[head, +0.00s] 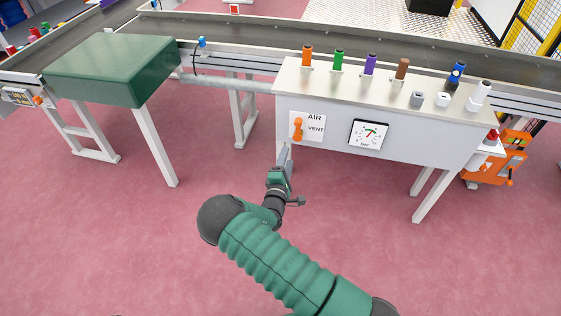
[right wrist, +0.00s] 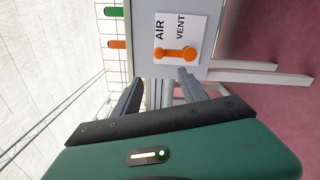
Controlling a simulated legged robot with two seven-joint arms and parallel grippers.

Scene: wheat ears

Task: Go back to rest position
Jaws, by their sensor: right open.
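My right arm reaches in from the bottom of the head view. Its gripper (head: 285,157) is just in front of the white cabinet (head: 390,146), below the air vent panel. In the right wrist view the two grey fingers (right wrist: 160,90) are spread apart with nothing between them. The orange air vent handle (right wrist: 176,54) lies beyond the fingertips and looks apart from them. In the head view the orange handle (head: 298,129) stands upright on its white panel, just above the gripper. My left gripper is not in the head view.
A gauge (head: 368,135) is right of the handle. Several coloured cylinders, including an orange one (head: 306,58), stand on the cabinet top. A green-topped table (head: 115,68) stands left, a conveyor (head: 400,55) runs behind, and an orange machine (head: 497,165) stands right. The red floor (head: 120,240) in front is clear.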

